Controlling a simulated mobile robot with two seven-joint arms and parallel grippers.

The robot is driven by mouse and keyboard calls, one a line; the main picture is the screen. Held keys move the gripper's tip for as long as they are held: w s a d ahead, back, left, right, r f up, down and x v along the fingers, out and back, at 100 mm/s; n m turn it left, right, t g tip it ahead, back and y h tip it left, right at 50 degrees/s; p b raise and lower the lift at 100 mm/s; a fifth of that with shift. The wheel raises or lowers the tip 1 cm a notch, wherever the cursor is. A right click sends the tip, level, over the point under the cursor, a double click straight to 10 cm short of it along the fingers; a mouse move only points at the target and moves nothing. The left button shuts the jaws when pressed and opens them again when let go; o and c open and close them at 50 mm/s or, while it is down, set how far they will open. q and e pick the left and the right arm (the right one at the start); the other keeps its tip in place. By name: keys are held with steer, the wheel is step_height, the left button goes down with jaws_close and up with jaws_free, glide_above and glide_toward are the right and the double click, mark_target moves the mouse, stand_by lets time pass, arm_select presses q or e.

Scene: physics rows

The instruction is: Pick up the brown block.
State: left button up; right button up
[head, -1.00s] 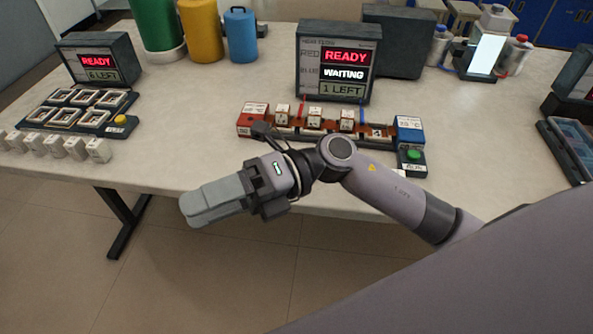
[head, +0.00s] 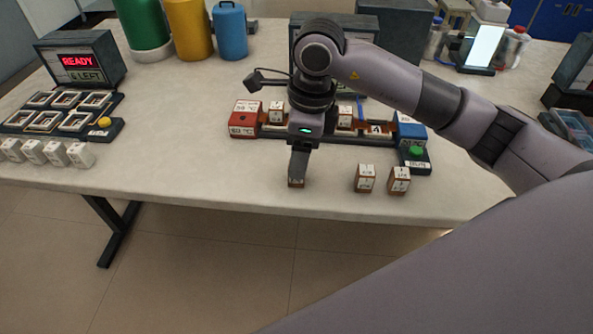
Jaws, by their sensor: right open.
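My right gripper (head: 298,165) points straight down near the front edge of the table, in the middle of the head view. It is open. A small brown block with a white label (head: 296,183) is right at its fingertips and mostly hidden by them; I cannot tell whether the fingers touch it. Two more brown blocks with white labels stand to its right, one brown block (head: 364,179) and another brown block (head: 399,181) by the front edge. My left gripper is not in view.
Behind the gripper is a rack with a red end (head: 243,122), a blue end (head: 411,131), a green button (head: 416,152) and labelled blocks. My arm partly hides it. At left are a tray of square frames (head: 45,121), several white cubes (head: 55,153) and a READY display (head: 80,62).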

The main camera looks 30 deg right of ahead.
steer(key=f, duration=0.4)
steer(key=shift+w+a+f, duration=0.15)
steer(key=shift+w+f, duration=0.15)
steer(key=shift+w, duration=0.05)
steer(key=c, duration=1)
steer(key=shift+r, duration=0.15)
steer(key=shift+c, duration=0.2)
